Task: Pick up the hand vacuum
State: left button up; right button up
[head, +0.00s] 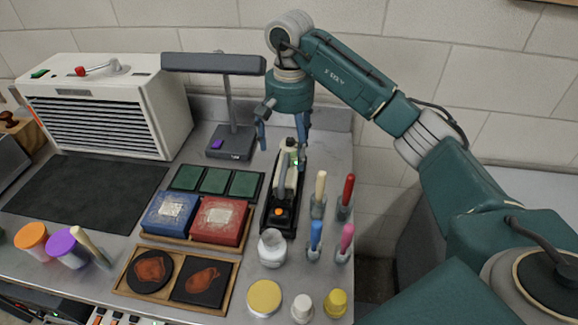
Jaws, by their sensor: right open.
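The hand vacuum (283,185) looks like the pale and dark device with a grey handle and an orange button. It stands toward the right side of the grey worktop, with a black part around its lower end. My right gripper (283,143) points down over its far end, with its blue fingers apart. One finger is to the left of the vacuum's pale top and the other is close to its right side. Whether either touches cannot be told. My left gripper is out of view.
A grey lamp (232,140) stands just left of my right gripper. Red (219,219) and blue (171,212) boxes lie left of the vacuum. Upright brushes or tools (319,190) stand close on its right. A white jar (272,248) is in front.

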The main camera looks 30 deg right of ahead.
aim_at(291, 173)
jog(key=f, duration=0.2)
jog(key=f+p, duration=0.1)
jog(key=f, duration=0.1)
jog(key=shift+s+a, duration=0.15)
jog(key=shift+s, duration=0.1)
jog(key=shift+f, duration=0.3)
notch_tip(291, 173, down, 5)
jog(key=p, duration=0.2)
jog(key=shift+s+r+p, duration=0.1)
jog(key=shift+p, duration=0.3)
jog(key=shift+d+f, duration=0.2)
jog(key=shift+f, duration=0.2)
jog(key=shift+c, duration=0.5)
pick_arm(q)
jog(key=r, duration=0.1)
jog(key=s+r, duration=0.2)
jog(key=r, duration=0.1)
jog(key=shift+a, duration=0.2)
pick_arm(e)
jog(key=c, duration=1.7)
